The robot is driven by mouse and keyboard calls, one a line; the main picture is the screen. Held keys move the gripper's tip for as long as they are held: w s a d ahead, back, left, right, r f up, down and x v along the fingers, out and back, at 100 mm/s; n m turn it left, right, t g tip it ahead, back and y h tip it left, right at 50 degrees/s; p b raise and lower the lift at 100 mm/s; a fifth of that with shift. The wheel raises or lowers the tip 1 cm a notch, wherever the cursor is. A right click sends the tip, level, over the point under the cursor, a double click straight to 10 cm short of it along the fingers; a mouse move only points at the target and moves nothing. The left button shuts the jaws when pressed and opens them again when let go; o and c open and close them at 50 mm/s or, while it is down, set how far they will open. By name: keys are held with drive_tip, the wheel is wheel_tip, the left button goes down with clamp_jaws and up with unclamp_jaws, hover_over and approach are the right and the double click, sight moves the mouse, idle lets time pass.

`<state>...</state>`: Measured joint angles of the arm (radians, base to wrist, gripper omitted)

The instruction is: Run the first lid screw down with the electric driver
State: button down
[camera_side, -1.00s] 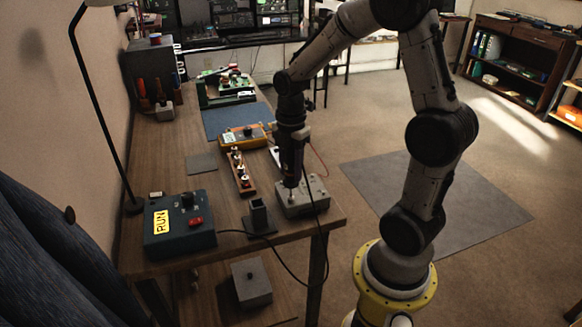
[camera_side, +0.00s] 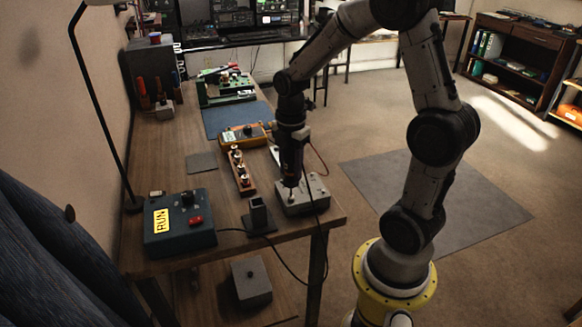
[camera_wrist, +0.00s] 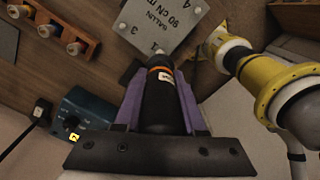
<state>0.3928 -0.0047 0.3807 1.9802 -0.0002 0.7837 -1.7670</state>
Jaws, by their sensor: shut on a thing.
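My gripper (camera_wrist: 158,115) is shut on the electric driver (camera_wrist: 160,90), a black tool with an orange band and a white label; its purple finger pads lie on either side of it in the wrist view. In the side view the driver (camera_side: 291,165) hangs upright with its tip at the left part of a grey box with a lid (camera_side: 303,197). The lid (camera_wrist: 157,25) shows printed text and the numbers 1, 3 and 4 in the wrist view. The tip is near the number 1. The screw itself is too small to tell, and I cannot tell whether the bit touches it.
A blue control box (camera_side: 178,226) with a yellow RUN sign and red button stands front left. A dark square holder (camera_side: 259,217) stands left of the grey box. A wooden rack with knobs (camera_side: 241,174) and a yellow meter (camera_side: 243,137) are behind. A cable crosses the front.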

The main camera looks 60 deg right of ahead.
sight(291, 151)
idle(0.3)
drive_tip(key=shift+r, duration=2.55)
